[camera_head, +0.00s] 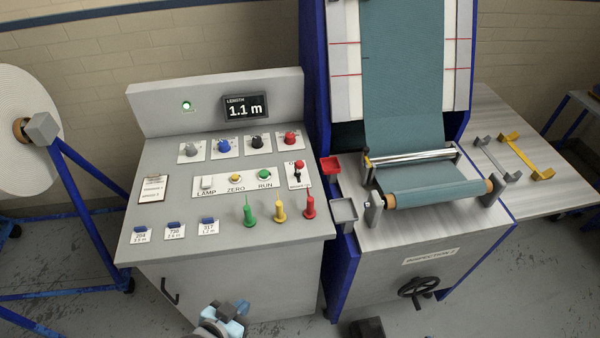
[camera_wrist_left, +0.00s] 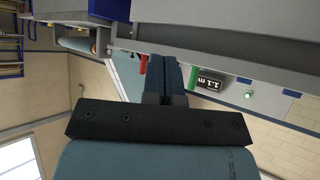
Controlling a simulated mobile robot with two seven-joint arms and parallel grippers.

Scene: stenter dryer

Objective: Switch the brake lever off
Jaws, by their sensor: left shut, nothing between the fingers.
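A small lever with a red knob (camera_head: 299,164) stands on a white plate (camera_head: 303,183) at the right of the console's sloping panel. The plate's small lettering is too small to read, so I cannot confirm it is the brake lever. My left gripper (camera_head: 243,304) is at the bottom of the head view, in front of the console and well below the lever. In the left wrist view its fingers (camera_wrist_left: 164,62) are together and empty, close to the console's edge. I cannot pick out the small lever in that view. My right gripper is not in view.
The grey console (camera_head: 160,220) carries knobs, buttons, and tall green (camera_head: 249,211), yellow (camera_head: 280,211) and red (camera_head: 309,208) pegs. A display (camera_head: 245,107) reads 1.1 m. To the right, teal fabric (camera_head: 402,80) runs over rollers, beside a red tray (camera_head: 330,166) and a grey tray (camera_head: 344,211).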

